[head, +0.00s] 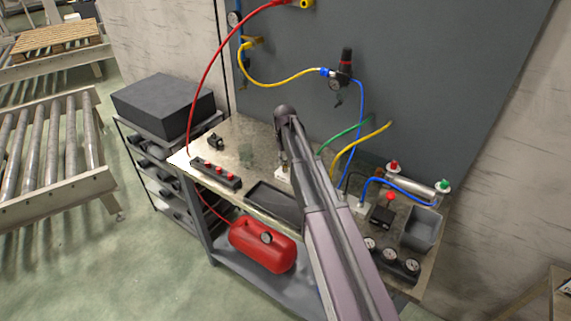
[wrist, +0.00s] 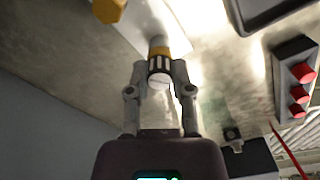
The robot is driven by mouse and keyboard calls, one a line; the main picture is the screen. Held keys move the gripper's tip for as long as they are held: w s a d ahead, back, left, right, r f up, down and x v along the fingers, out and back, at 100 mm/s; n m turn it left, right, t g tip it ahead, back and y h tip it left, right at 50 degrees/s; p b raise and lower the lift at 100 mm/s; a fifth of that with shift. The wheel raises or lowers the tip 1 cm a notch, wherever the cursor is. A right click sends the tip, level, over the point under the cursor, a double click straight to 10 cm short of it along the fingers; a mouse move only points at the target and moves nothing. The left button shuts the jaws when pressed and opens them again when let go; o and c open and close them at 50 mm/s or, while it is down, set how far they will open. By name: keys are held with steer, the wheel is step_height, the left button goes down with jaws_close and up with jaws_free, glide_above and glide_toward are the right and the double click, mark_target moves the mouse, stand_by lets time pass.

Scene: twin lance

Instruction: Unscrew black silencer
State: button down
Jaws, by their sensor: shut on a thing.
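In the wrist view, a short cylindrical silencer (wrist: 160,64) with a dark band, pale slots and a pale round end face sits between the fingertips of my gripper (wrist: 160,75). Both fingers touch its sides. Behind it are a yellow band (wrist: 175,50) and a silvery neck (wrist: 157,40), in line with it. A white plate (wrist: 178,22) lies just beyond. In the head view, my arm hides most of the gripper and the silencer; only small parts show above the white plate (head: 282,175) on the workbench (head: 236,130).
A black box with red buttons (head: 216,175) and a dark tray (head: 272,204) lie near the bench's front edge. Yellow, green and blue hoses (head: 358,131) rise behind my arm. Gauges (head: 389,255) and a grey bin (head: 422,230) stand at right. A yellow part (wrist: 108,9) is close by.

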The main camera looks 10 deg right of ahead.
steer(key=c, duration=0.7)
jaws_free()
steer(key=shift+a, duration=0.1)
steer(key=shift+o, duration=0.2)
steer(key=m, duration=1.2)
steer(key=shift+m, duration=0.3)
steer(key=m, duration=0.6)
steer(key=shift+m, duration=0.3)
steer(key=m, duration=0.6)
